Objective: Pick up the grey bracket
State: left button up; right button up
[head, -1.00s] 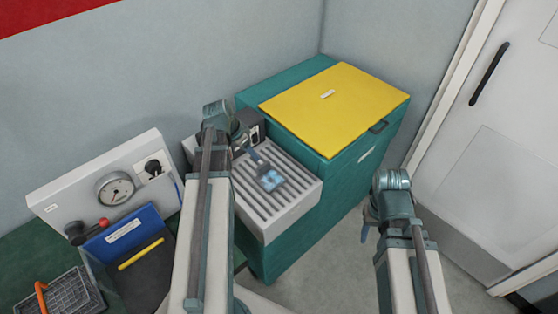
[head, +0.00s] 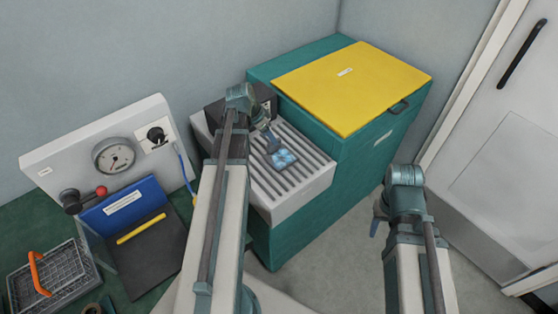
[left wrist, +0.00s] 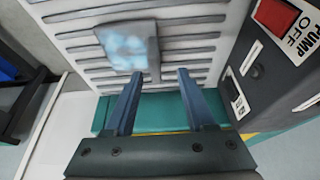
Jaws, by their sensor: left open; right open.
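The grey bracket (head: 284,158) lies on the white ribbed top of the teal cabinet and shows a mottled pale blue-white face. My left gripper (head: 271,138) is open above the ribbed top, close to the bracket. In the left wrist view its two fingers (left wrist: 158,76) are spread and empty. Whether they touch the bracket is not clear. My right gripper (head: 379,212) is open over the floor, right of the cabinet.
A dark box with a red pump switch (left wrist: 276,14) stands beside the ribbed top (head: 312,190). The yellow lid (head: 352,84) is behind. A gauge panel (head: 112,157), blue holder (head: 124,203) and wire basket (head: 45,281) are at left. A white door (head: 510,170) is at right.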

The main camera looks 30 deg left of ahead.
aim_at(281, 153)
pick_arm(q)
jog(key=shift+f, duration=0.1)
jog(key=b+x, duration=0.5)
jog(key=shift+d+f, duration=0.25)
jog(key=shift+d, duration=0.05)
jog(key=shift+s+r, duration=0.1)
jog(key=shift+r, duration=0.05)
jog(key=shift+c, duration=0.3)
grip_shut()
dwell(0.9)
